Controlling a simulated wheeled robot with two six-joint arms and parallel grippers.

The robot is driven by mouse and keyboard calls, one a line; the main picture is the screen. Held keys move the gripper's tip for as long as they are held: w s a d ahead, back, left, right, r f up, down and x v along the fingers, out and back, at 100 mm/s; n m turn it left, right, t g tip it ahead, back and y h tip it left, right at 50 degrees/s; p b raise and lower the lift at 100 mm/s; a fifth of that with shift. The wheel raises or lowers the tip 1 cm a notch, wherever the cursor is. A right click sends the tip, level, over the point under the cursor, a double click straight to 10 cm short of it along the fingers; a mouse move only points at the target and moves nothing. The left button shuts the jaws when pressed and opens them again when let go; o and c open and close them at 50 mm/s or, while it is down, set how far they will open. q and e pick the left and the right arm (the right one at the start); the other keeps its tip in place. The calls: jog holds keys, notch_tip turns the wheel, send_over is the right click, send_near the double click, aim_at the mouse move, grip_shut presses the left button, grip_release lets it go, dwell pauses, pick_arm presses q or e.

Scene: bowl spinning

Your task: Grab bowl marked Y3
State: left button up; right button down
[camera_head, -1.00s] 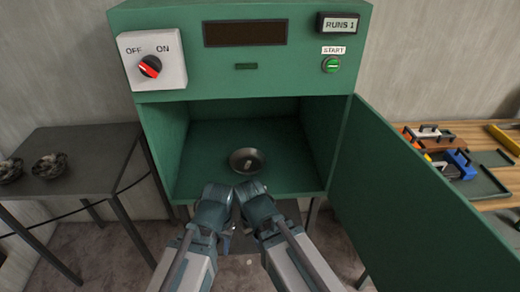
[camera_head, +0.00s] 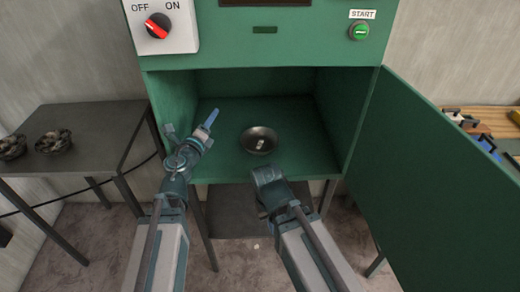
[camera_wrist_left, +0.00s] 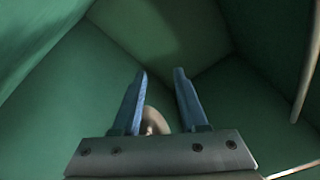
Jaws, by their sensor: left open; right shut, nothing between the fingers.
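A dark round bowl (camera_head: 258,147) with a small pale tag inside sits on the floor of the open green cabinet (camera_head: 285,110); its marking is too small to read. My left gripper (camera_head: 190,124) is open and empty at the cabinet's opening, to the left of the bowl and apart from it. My right gripper (camera_head: 267,178) is shut and empty, just in front of the bowl at the cabinet's front edge.
The cabinet's green door (camera_head: 435,190) stands open on the right. Two bowls with dark lumps, one (camera_head: 12,147) and another (camera_head: 53,141), sit on a dark table (camera_head: 95,135) at the left. A switch box (camera_head: 160,25) and a START button (camera_head: 359,31) are above the opening.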

pick_arm(q)
jog(key=s+f+m+g+h, duration=0.1)
jog(key=f+m, duration=0.1)
jog(key=s+d+f+m+g+h, duration=0.1)
jog(key=f+m+g, duration=0.1)
jog(key=f+m, duration=0.1)
jog(key=s+d+f+m+g+h+b, duration=0.1)
jog(key=s+f+m+g, duration=0.1)
jog(key=f+m, duration=0.1)
jog(key=shift+d+f, duration=0.15)
jog(key=b, duration=0.3)
send_near(244, 138)
jog(key=x, duration=0.4)
jog(key=shift+w+a+r, duration=0.2)
jog(key=shift+w+a, duration=0.05)
jog(key=shift+w+d+f, duration=0.1)
jog(key=shift+w+d, duration=0.2)
jog(key=shift+s+f+b+x, duration=0.15)
jog(key=shift+b+x, duration=0.5)
jog(key=shift+x, duration=0.65)
jog(key=shift+s+f+b+x, duration=0.15)
jog(key=shift+b+x, duration=0.45)
jog(key=shift+x, duration=0.75)
jog(key=shift+d+r, duration=0.1)
jog(key=shift+d, duration=0.05)
grip_shut()
